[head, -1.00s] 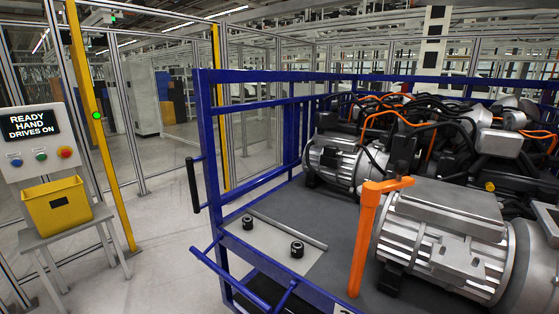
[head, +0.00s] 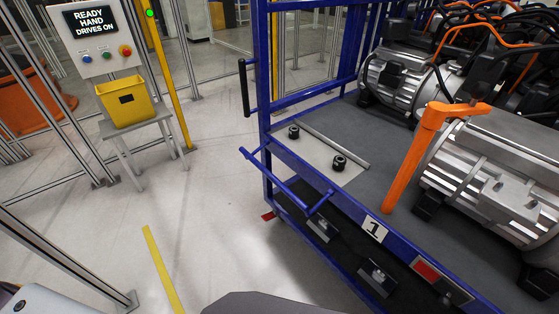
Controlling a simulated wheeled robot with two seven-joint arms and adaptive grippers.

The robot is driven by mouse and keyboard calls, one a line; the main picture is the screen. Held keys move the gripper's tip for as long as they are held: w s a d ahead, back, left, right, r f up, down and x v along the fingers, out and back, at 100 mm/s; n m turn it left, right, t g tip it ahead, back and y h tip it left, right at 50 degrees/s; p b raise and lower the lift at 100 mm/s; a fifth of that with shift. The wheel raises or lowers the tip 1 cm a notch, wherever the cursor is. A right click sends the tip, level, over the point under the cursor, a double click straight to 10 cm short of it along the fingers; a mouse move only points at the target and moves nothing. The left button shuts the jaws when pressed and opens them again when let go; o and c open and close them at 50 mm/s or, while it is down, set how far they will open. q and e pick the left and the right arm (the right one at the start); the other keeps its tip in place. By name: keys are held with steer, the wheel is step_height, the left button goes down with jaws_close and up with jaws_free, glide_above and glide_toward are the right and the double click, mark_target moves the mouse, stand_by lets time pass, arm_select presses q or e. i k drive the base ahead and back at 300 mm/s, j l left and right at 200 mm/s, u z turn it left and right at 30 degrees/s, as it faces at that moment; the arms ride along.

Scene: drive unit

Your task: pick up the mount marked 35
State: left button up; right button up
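Two small black round parts stand on a light grey plate (head: 313,152) at the near left corner of the blue cart's (head: 262,60) deck. One black part (head: 293,132) is farther back, the other (head: 339,162) nearer. They look like mounts, but I cannot read a number on either. A lower black shelf holds metal blocks on dark bases, one at the left (head: 321,231) and one further right (head: 377,277); no number is readable there either. Neither of my grippers shows in the head view.
A metal bar (head: 335,145) lies along the plate. An orange post with a handle (head: 408,160) and silver motors (head: 485,170) stand on the deck. A blue handle bar (head: 285,185) juts out. A yellow bin (head: 125,101) sits on a stand at left. The floor between is clear.

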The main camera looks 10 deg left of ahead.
mark_target(340, 162)
steer(key=j+z, duration=0.2)
steer(key=j, duration=0.35)
steer(key=j+z, duration=0.2)
steer(key=j, duration=0.3)
steer(key=k+j+z, duration=0.15)
steer(key=j, duration=0.4)
steer(key=j+z, duration=0.2)
steer(key=j, duration=0.3)
steer(key=k, duration=0.05)
